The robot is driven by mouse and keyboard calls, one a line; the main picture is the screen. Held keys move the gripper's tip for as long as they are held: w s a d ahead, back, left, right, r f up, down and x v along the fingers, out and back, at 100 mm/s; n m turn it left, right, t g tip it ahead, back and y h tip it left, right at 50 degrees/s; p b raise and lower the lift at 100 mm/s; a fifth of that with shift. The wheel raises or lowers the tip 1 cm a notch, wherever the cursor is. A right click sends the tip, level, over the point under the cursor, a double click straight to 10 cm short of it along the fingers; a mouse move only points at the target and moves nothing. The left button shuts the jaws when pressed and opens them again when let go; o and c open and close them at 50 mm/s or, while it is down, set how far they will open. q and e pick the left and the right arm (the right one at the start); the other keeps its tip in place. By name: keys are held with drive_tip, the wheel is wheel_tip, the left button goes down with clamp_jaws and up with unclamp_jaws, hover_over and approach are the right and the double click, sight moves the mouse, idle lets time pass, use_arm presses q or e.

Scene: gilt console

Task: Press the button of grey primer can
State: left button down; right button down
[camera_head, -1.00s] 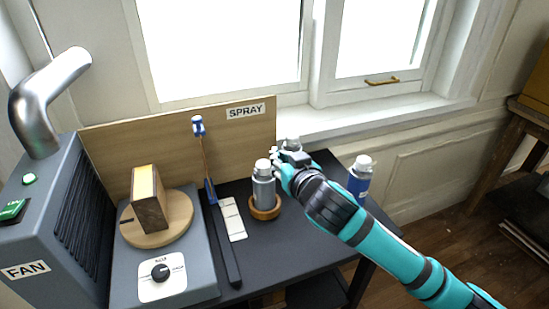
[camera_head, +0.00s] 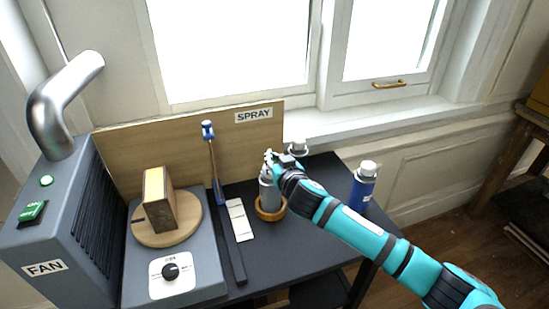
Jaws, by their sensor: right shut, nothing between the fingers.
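The grey primer can (camera_head: 268,196) stands upright in a round wooden ring holder (camera_head: 270,214) on the dark table. My right gripper (camera_head: 270,160) is shut and empty, at the top of the grey can. It covers the can's cap and button, so I cannot tell whether it touches the button. My left gripper is not in view.
A blue can (camera_head: 363,187) stands at the table's right. Another can (camera_head: 298,148) is partly hidden behind my right gripper. At left are a turntable (camera_head: 188,222) with a wooden block (camera_head: 160,198), a dial panel (camera_head: 171,274) and a grey fan unit (camera_head: 60,225). White strips (camera_head: 239,220) lie mid-table.

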drive_tip(key=shift+f, duration=0.35)
